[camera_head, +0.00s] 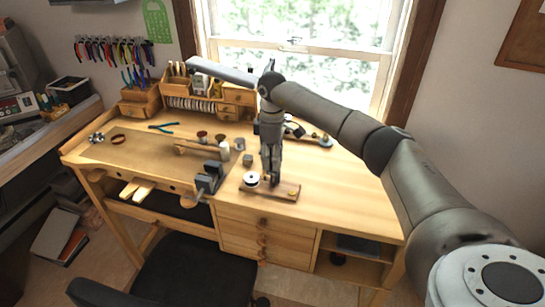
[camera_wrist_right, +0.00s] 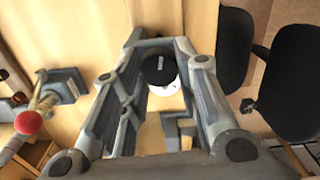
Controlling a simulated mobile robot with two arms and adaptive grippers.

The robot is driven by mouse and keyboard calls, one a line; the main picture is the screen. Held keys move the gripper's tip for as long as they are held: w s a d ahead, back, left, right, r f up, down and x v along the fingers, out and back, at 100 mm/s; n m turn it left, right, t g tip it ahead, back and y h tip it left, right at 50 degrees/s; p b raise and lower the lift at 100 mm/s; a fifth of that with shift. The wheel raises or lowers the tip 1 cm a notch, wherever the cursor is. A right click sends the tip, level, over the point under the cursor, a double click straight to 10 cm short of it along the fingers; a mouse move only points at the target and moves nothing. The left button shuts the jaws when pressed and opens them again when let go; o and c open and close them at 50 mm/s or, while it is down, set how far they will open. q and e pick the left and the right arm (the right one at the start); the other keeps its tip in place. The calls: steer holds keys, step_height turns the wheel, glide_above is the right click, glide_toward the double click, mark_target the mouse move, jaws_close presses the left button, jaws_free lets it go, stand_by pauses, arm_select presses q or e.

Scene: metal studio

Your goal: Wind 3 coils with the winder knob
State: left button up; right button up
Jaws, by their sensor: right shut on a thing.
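The winder has a brown wooden base (camera_head: 284,191) near the front edge of the bench. A white spool (camera_head: 251,178) stands at its left end, and a small brass-coloured piece (camera_head: 293,194) sits toward its right end. My right gripper (camera_head: 271,181) points down at the winder, just right of the spool, with its fingers shut on the winder knob, which they mostly hide. In the right wrist view, a round piece with a black top and white side (camera_wrist_right: 160,72) shows between the fingers; I cannot tell which winder part it is. My left gripper is out of view.
A grey vise (camera_head: 208,178) is clamped to the bench edge left of the winder. A small grey block (camera_head: 248,160) and several little pots stand behind. A wooden tool organiser (camera_head: 205,103) is at the back.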

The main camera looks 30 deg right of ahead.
steer(key=shift+w+r+m, duration=0.1)
steer(key=shift+r+m, duration=0.05)
steer(key=shift+m, duration=0.15)
steer(key=o, duration=1)
step_height(320, 180, up, 12)
steer(key=shift+f, duration=0.1)
stand_by(0.3)
